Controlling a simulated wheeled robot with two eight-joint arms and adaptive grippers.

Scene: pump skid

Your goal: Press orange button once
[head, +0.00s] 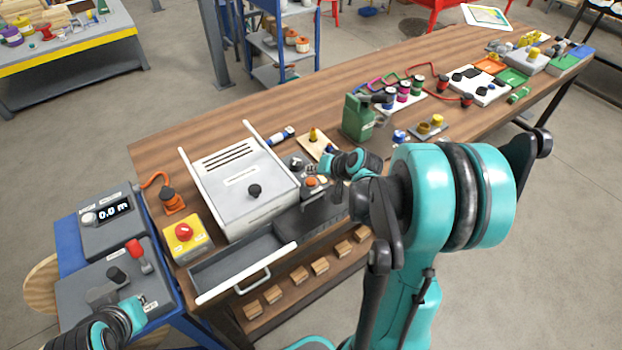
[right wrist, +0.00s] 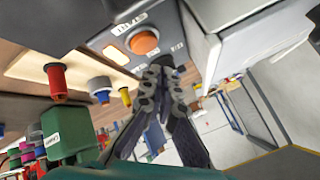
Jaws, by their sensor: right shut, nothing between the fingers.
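The orange button (head: 311,182) sits on a small grey control panel right of the white cabinet on the workbench.
The white cabinet (head: 245,188) with an open drawer (head: 236,266) stands beside the panel. A green canister (head: 357,118) is behind it. A yellow box with a red button (head: 184,232) stands left. A grey block (right wrist: 230,35) rises right of the button in the wrist view.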

